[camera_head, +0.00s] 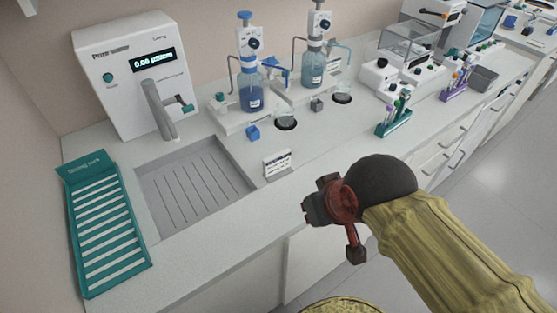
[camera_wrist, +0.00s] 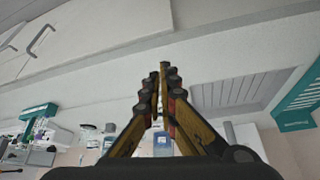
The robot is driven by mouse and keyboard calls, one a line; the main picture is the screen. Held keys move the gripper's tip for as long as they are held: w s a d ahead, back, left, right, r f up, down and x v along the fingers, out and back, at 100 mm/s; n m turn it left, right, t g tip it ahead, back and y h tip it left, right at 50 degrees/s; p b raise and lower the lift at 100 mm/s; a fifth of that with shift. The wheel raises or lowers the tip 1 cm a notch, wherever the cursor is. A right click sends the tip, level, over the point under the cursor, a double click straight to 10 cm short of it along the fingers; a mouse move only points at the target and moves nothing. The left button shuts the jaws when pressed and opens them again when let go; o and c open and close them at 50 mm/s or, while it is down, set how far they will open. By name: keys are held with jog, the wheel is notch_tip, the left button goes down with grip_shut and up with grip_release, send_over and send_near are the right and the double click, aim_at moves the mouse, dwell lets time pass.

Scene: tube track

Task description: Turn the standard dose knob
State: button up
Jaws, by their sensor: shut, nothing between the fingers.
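Two bottle-top dispensers stand at the back of the bench, each with a blue-liquid bottle and a white head. The nearer dispenser (camera_head: 250,72) has a dark round knob (camera_head: 254,43) on its head. The farther dispenser (camera_head: 315,50) has a similar dark knob (camera_head: 324,26). Any lettering that says which is the standard one is too small to read. My gripper (camera_head: 314,207) is in front of the bench edge, nearer the camera than both dispensers and apart from them. In the wrist view, its fingers (camera_wrist: 162,82) are together and empty.
A sink (camera_head: 195,180), a white water unit (camera_head: 135,75) with a tap and a teal drying rack (camera_head: 105,225) are at left. A teal tube rack (camera_head: 395,122) is at right. The front bench strip is clear.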

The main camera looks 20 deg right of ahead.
jog(key=shift+o, duration=1.3)
